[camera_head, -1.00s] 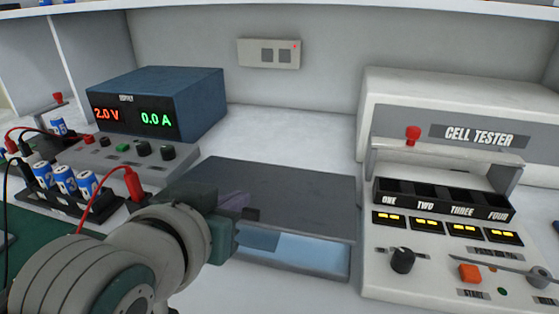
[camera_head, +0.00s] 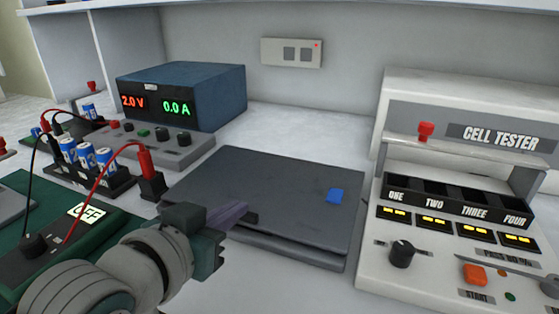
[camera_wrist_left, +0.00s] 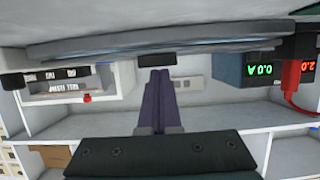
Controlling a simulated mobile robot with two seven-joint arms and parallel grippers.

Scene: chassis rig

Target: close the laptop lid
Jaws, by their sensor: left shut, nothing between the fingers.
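The dark grey laptop (camera_head: 270,195) lies on the light bench top with its lid down over the base. The lid looks flat or nearly so; a thin dark seam shows along the front edge, and I cannot tell if it is fully closed. A small blue patch marks the lid's right part. My left gripper (camera_head: 252,218) is shut and empty at the laptop's front left edge; contact is unclear. The upside-down left wrist view shows the laptop edge-on (camera_wrist_left: 190,44) near the fingertips (camera_wrist_left: 157,62). My right gripper is not in view.
A blue power supply (camera_head: 185,95) stands behind left. A battery holder (camera_head: 92,180) with red and black leads sits left, near my arm. The cell tester (camera_head: 455,190) stands close on the laptop's right. Clear bench shows in front.

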